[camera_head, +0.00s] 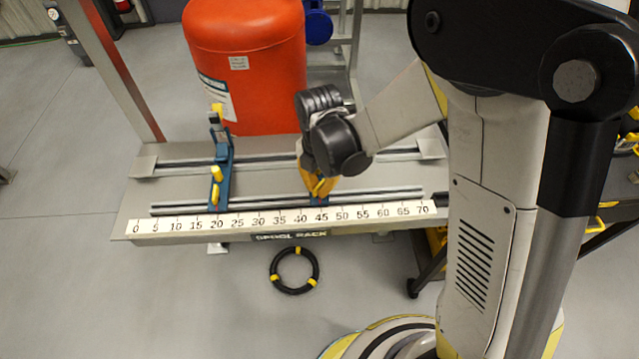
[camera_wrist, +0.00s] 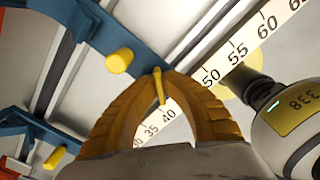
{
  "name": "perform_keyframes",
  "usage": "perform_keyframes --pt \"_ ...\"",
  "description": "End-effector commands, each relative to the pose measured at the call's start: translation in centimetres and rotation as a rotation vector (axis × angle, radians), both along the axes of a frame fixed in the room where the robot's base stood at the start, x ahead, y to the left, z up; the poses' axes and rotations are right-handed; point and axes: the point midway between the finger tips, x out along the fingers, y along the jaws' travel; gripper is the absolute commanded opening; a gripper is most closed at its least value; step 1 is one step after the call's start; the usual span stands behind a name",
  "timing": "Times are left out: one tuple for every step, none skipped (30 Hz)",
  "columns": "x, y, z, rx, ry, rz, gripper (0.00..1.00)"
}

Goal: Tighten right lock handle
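The right blue bracket (camera_wrist: 140,52) spans the rails near the 45 mark and is mostly hidden behind my gripper in the head view (camera_head: 318,187). Its right lock handle (camera_wrist: 159,88) is a thin yellow lever at the bracket's front end. My gripper (camera_wrist: 161,76) has orange-yellow fingers that meet around this lever, one on each side, and look closed on it. A thicker yellow knob (camera_wrist: 119,60) on the same bracket is apart from the fingers. The left blue bracket (camera_head: 221,165) stands at the 20 mark with yellow handles; part of it shows in the wrist view (camera_wrist: 30,125).
The spool rack (camera_head: 130,222) carries two rails and a white number scale (camera_head: 262,218). A red tank (camera_head: 245,60) stands behind it. A black ring with yellow bands (camera_head: 273,278) lies on the floor in front. A dark cart (camera_head: 424,278) stands at the right.

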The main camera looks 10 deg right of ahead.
Motion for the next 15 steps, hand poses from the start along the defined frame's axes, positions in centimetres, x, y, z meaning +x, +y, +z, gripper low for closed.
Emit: perform_keyframes --pt "-0.01 0.00 0.01 0.000 0.000 -0.001 0.00" --pt "-0.01 0.00 0.01 0.000 0.000 -0.001 0.00" --pt "-0.01 0.00 0.01 0.000 0.000 -0.001 0.00" --pt "-0.01 0.00 0.00 0.000 0.000 0.003 0.00" --pt "-0.01 0.00 -0.02 0.000 0.000 0.016 0.00" --pt "-0.02 -0.01 -0.06 0.000 0.000 0.049 0.00" --pt "-0.02 -0.01 -0.09 0.000 0.000 0.085 0.00" --pt "-0.02 -0.01 -0.11 0.000 0.000 0.124 0.00" --pt "-0.02 -0.01 -0.13 0.000 0.000 0.176 0.00" --pt "-0.02 -0.01 -0.13 0.000 0.000 0.211 0.00" --pt "-0.02 -0.01 -0.12 0.000 0.000 0.241 0.00" --pt "-0.01 0.00 -0.10 0.000 0.000 0.272 0.00" --pt "-0.01 0.00 -0.08 0.000 0.000 0.287 0.00" --pt "-0.01 0.00 -0.06 0.000 0.000 0.296 0.00" --pt "-0.01 0.00 -0.03 0.000 0.000 0.300 0.00"
